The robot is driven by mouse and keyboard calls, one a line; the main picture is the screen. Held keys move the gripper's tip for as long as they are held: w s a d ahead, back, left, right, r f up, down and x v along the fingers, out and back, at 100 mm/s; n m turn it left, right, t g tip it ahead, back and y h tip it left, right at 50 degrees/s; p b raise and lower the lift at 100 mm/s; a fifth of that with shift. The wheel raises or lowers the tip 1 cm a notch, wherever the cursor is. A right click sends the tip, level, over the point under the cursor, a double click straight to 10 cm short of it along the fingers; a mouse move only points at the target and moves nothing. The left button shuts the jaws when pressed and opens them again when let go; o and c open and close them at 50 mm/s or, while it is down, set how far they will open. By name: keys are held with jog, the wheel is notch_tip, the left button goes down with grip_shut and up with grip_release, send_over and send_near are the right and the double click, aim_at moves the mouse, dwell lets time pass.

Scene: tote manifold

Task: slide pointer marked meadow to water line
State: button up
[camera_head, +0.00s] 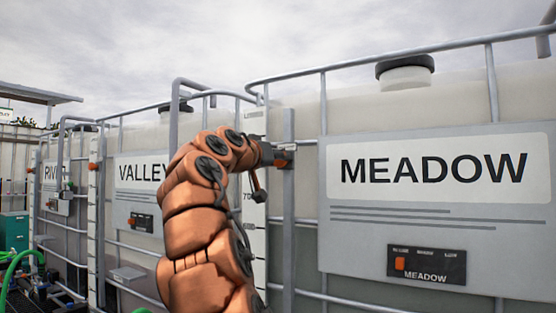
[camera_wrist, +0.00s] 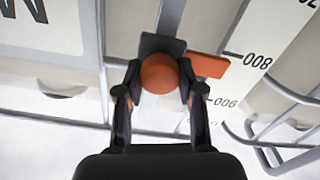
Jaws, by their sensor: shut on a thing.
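The meadow pointer is an orange slider on a grey upright rail beside a white numbered scale. In the wrist view its round orange knob (camera_wrist: 159,73) sits between my gripper's (camera_wrist: 160,88) two black fingers, which are shut on it. The flat orange pointer tip (camera_wrist: 208,65) reaches the scale (camera_wrist: 236,75) near the 800 mark, with 900 also readable; the scale appears upside down there. In the head view my gripper (camera_head: 268,153) is at the rail, high on the tank's left side, and the orange pointer (camera_head: 281,162) shows just beside it.
The MEADOW sign (camera_head: 436,168) and a small black switch panel (camera_head: 427,264) are right of the rail. A tubular cage (camera_head: 324,105) surrounds the pale tank. The VALLEY tank's sign (camera_head: 140,180) and another tank stand left. Green hoses (camera_head: 18,262) lie far left.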

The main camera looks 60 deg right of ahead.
grip_shut()
jog(key=shift+f, duration=0.15)
notch_tip(320, 180, down, 19)
jog(key=b, duration=1.8)
jog(key=o, duration=0.9)
grip_release()
jog(key=shift+c, duration=0.2)
jog(key=shift+a, duration=0.1)
jog(key=a, duration=1.2)
jog(key=shift+s, duration=0.25)
